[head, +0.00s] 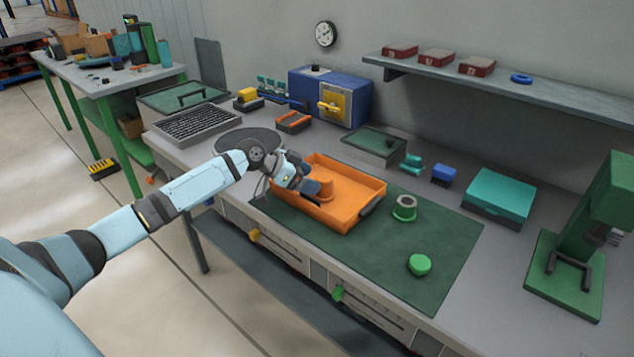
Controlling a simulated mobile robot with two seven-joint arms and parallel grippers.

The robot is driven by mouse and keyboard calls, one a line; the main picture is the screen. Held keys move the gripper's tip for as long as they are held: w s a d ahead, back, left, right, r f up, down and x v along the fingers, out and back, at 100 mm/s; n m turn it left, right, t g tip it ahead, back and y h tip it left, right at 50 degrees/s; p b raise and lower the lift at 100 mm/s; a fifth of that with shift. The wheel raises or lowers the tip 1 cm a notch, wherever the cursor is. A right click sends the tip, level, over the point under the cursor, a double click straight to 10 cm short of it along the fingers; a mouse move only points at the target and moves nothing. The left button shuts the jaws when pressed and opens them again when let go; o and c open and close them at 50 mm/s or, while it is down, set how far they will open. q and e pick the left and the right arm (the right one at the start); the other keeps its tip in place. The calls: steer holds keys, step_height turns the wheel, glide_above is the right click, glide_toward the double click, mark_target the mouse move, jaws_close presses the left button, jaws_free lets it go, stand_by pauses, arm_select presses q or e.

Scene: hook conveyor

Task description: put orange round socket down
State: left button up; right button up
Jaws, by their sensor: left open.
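The orange round socket (325,187) stands in the orange tray (360,190), near the tray's left end. My left gripper (313,190) is at the socket, reaching over the tray's left wall from the left. Its jaws are open. A dark finger covers part of the socket, and I cannot tell whether the finger touches it. The socket looks upright on the tray floor. My right gripper is out of view.
The tray sits on a green mat (450,240). A green ring-shaped part (405,207) and a green round part (419,265) stand on the mat to the right. A blue machine (345,95) is behind.

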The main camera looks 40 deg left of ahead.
arm_select(q)
steer(key=v, duration=0.8)
stand_by(0.4)
